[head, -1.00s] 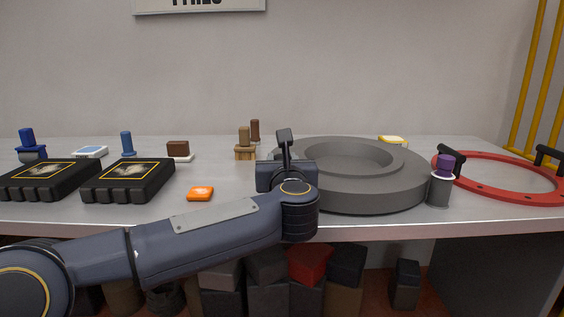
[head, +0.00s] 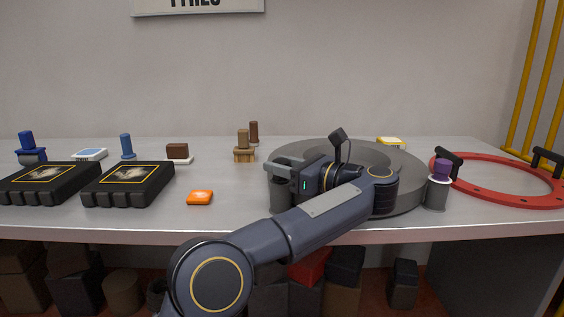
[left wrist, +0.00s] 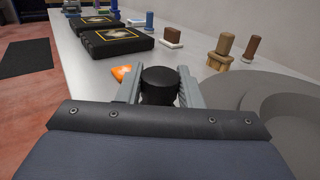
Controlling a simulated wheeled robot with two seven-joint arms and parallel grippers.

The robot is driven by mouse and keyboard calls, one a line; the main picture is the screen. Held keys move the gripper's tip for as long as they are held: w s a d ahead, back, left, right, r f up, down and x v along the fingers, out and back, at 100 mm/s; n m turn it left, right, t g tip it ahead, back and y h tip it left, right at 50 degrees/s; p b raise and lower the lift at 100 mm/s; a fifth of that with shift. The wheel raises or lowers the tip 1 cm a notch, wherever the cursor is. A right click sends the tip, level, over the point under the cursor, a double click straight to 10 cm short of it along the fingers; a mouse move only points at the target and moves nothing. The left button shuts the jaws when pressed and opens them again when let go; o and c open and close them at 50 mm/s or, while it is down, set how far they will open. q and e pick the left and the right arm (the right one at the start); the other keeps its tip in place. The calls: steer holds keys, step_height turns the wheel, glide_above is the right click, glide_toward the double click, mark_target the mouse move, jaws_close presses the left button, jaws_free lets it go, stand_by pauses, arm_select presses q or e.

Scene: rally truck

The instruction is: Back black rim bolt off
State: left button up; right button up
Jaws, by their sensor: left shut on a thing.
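My left gripper (head: 282,172) is at the near left edge of a large grey round wheel-like part (head: 400,165) on the table. Its fingers point left in the head view. In the left wrist view a black round-topped bolt (left wrist: 160,84) sits between the two fingers (left wrist: 160,90), and they are shut on it. In the head view a grey cylinder (head: 281,198) shows just under the fingers; the black top is hidden there. I cannot tell whether the bolt is still seated. My right gripper is not in view.
A purple-topped bolt in a grey holder (head: 438,188) stands right of the wheel part, near the red ring (head: 510,195). An orange block (head: 200,197) lies left of my gripper, with two black boxes (head: 128,184) farther left. Brown pegs (head: 244,145) stand behind.

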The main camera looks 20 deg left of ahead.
arm_select(q)
steer(key=shift+f+n+g, duration=0.15)
steer(key=shift+n+g, duration=0.45)
steer(key=shift+g, duration=0.3)
steer(key=shift+g+y, duration=0.3)
steer(key=o, duration=1)
steer(key=v, duration=0.7)
steer(key=shift+d, duration=0.4)
steer(key=shift+a, duration=0.1)
